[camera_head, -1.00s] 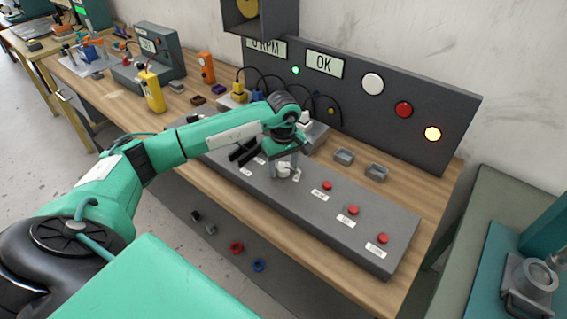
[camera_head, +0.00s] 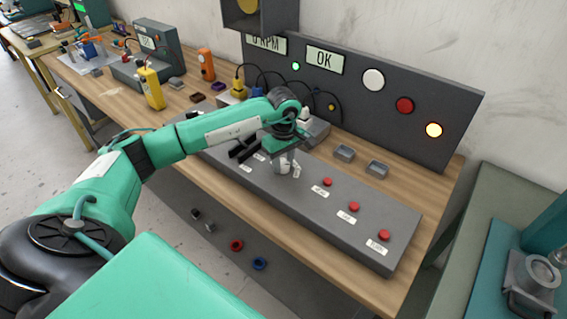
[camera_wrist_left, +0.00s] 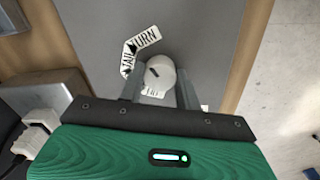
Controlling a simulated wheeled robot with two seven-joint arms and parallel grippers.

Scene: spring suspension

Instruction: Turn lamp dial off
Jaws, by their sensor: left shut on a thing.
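A white dial (camera_wrist_left: 160,72) with a dark pointer mark sits on the grey control panel (camera_head: 335,222). In the left wrist view it is between the two grey fingers of my left gripper (camera_wrist_left: 159,88). The gripper is shut on the dial from above. White labels around the dial include one reading TURN (camera_wrist_left: 146,39). In the head view my left gripper (camera_head: 284,162) hides much of the dial. My right gripper is not in view.
Several red buttons, one of them the nearest (camera_head: 384,235), line the panel right of my gripper. Two small grey trays (camera_head: 377,168) lie behind. Cables and a yellow plug (camera_head: 239,88) are behind my arm. A yellow meter (camera_head: 152,88) stands farther left on the wooden bench.

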